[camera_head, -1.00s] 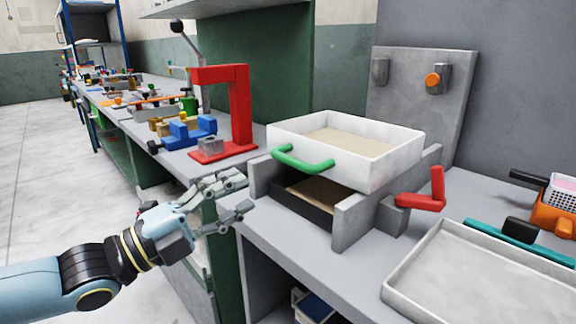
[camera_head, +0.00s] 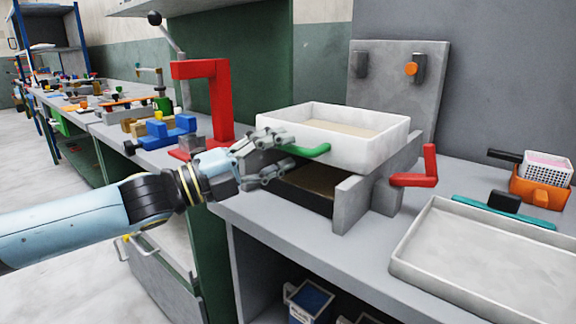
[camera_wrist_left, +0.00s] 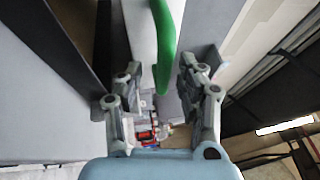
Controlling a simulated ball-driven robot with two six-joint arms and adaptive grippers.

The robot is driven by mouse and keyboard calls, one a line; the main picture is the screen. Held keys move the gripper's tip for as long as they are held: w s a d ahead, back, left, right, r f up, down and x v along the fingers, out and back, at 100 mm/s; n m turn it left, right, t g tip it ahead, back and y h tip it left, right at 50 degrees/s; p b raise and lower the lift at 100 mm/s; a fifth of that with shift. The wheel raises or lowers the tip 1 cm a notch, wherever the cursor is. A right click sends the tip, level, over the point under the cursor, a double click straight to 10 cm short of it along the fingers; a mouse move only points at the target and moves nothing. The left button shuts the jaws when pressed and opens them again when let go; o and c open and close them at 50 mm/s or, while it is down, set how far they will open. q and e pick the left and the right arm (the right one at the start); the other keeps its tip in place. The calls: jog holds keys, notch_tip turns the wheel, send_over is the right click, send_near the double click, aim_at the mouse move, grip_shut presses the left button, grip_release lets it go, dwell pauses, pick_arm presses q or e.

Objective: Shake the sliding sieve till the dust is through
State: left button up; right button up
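The sieve (camera_head: 370,153) is a white box with pale dust (camera_head: 340,128) in it, resting on a grey frame (camera_head: 352,205). Its green handle (camera_head: 312,151) faces my left gripper (camera_head: 289,155). The gripper is open, with one finger above and one below the handle's near end in the head view. In the left wrist view the green handle (camera_wrist_left: 164,45) lies between the spread fingers (camera_wrist_left: 158,72), with gaps on both sides. A dark tray (camera_head: 312,190) under the sieve is partly hidden. My right gripper is not in view.
A red crank (camera_head: 420,172) sticks out at the frame's right. A pale empty-looking tray (camera_head: 480,255) lies at the front right. A red press (camera_head: 222,100) stands left of the sieve. An orange button (camera_head: 411,69) is on the panel behind.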

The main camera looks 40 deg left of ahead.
pick_arm(q)
jog(key=shift+w+d+r, duration=0.25)
jog(key=shift+w+d, duration=0.05)
jog(key=shift+w, duration=0.2)
jog(key=shift+w+b, duration=0.15)
jog(key=shift+b, duration=0.15)
jog(key=shift+w+d+r, duration=0.1)
jog(key=shift+w, duration=0.05)
grip_shut()
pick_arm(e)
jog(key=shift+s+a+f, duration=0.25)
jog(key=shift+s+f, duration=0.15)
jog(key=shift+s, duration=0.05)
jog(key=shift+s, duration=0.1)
